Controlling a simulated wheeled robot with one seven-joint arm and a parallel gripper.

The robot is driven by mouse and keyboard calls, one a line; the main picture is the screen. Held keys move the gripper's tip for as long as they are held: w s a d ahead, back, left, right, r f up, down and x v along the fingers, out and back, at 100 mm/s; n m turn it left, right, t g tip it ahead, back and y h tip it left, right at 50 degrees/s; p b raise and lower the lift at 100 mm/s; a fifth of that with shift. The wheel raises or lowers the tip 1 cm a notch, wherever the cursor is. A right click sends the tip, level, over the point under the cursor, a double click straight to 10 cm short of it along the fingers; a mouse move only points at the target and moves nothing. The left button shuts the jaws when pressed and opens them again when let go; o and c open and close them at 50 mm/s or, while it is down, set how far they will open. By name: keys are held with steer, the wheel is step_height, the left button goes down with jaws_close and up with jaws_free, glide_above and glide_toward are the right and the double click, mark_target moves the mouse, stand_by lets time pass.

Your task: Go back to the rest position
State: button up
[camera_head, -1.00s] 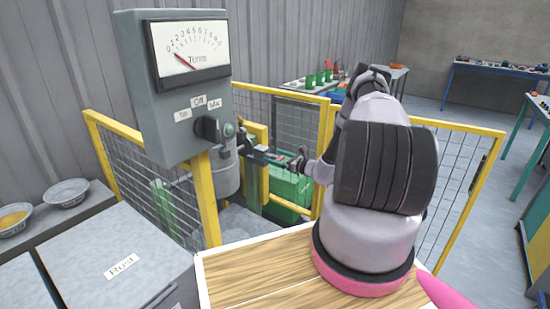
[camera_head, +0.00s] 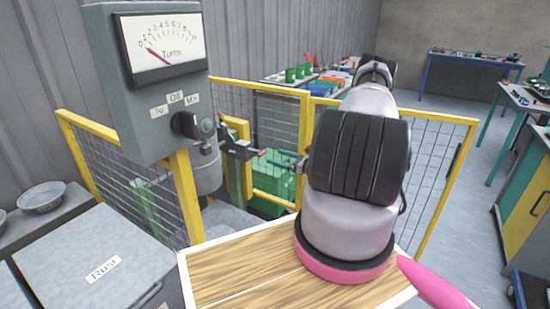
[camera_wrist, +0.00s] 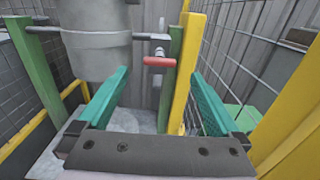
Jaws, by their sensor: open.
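My gripper (camera_wrist: 160,88) shows in the wrist view as two green fingers spread wide apart on a dark bar, with nothing held between them. Beyond the fingers is a red-handled lever (camera_wrist: 159,61) beside a green post. The lever also shows in the head view (camera_head: 263,152), left of my arm. A grey metal cylinder (camera_wrist: 95,45) hangs at upper left in the wrist view. In the head view my bent arm hides most of my gripper.
A grey control box (camera_head: 150,80) with a dial and knob stands at left. Yellow mesh fencing (camera_head: 440,121) surrounds the machine close to my arm. A box marked "Rust" (camera_head: 75,245) and a grey bowl (camera_head: 42,197) are at left. Open floor lies at right.

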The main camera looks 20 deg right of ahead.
stand_by(0.3)
steer(key=s+a+r+n+g, duration=0.2)
steer(key=a+r+n+g, duration=0.25)
steer(key=r, duration=0.55)
steer(key=s+a+r+n+g+y, duration=0.1)
steer(key=s+a+r+n+g, duration=0.25)
steer(key=a+r+n, duration=0.45)
steer(key=s+a+r+n+g, duration=0.2)
steer(key=a+r+n+g, duration=0.15)
steer(key=r, duration=0.75)
steer(key=s+a+r+n+t+h, duration=0.1)
steer(key=s+r+n+h, duration=0.3)
steer(key=s+r, duration=0.5)
steer(key=s+a+r+n+t+h, duration=0.1)
steer(key=s+r+n+h, duration=0.3)
steer(key=s+r, duration=0.6)
steer(key=s+n+t, duration=0.1)
steer(key=s, duration=0.4)
steer(key=shift+s+a+t+h, duration=0.3)
steer(key=shift+t+h, duration=0.05)
steer(key=shift+h, duration=0.05)
